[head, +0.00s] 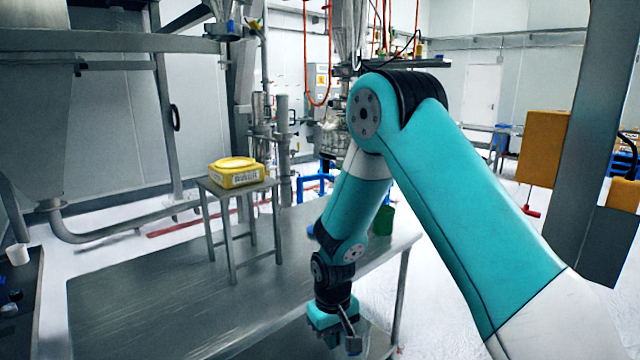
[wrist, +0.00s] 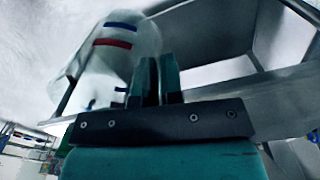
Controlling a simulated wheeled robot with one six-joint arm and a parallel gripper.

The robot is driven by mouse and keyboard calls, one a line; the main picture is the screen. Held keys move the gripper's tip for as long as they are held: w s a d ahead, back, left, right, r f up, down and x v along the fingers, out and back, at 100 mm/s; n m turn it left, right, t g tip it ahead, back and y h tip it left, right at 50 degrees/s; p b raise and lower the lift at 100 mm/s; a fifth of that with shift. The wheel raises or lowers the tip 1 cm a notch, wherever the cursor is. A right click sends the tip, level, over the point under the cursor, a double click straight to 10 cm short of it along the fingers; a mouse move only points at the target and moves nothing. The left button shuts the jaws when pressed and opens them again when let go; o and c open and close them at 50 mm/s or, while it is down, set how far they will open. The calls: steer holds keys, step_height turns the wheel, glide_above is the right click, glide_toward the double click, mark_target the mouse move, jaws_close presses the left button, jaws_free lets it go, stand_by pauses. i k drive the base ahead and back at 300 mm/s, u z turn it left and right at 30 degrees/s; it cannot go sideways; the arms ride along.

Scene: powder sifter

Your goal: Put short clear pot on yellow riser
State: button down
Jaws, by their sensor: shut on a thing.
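The yellow riser (head: 237,178) sits on a small metal stand at the back of the steel table, with a pale round top. My gripper (head: 350,335) is low at the front right of the table, well to the right of and nearer than the riser. In the wrist view my gripper (wrist: 157,75) has its two fingers close together, shut on the clear pot (wrist: 112,58). The pot is see-through with red and blue marks and looks tilted in that picture. In the head view the pot is hard to make out beside my gripper.
The metal stand (head: 242,190) has thin legs on the steel table (head: 160,300). A green container (head: 382,220) stands at the table's far right, partly behind my arm. A dark bench with a white cup (head: 18,254) is at the left.

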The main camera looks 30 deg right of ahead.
mark_target(235, 164)
steer(key=z, duration=1.05)
steer(key=i, duration=0.95)
steer(key=u, duration=0.75)
